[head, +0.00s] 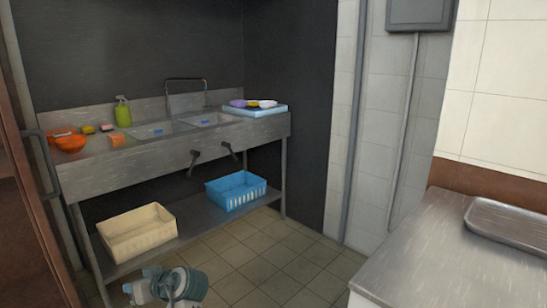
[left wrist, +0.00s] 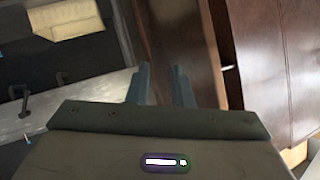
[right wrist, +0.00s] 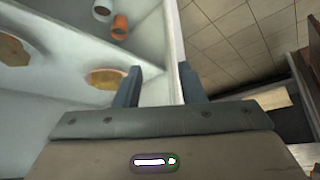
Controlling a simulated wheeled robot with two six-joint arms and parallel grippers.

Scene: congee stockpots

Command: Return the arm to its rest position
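My left gripper (left wrist: 161,70) shows in the left wrist view with a gap between its two fingers and nothing between them. Brown wooden panels and a grey metal edge lie beyond it. My right gripper (right wrist: 160,69) shows in the right wrist view with its fingers wider apart and no object held. The edge of a white compartmented unit (right wrist: 172,40) runs behind the gap; I cannot tell how far below it is. In the head view a grey-teal part of my own arm shows at the bottom left; neither gripper's fingertips can be made out there.
A metal sink counter (head: 165,145) stands along the back wall, with a cream basket (head: 138,232) and a blue basket (head: 236,190) on its lower shelf. A steel counter (head: 450,255) with a metal tray (head: 510,222) is at right. Tiled floor between is clear.

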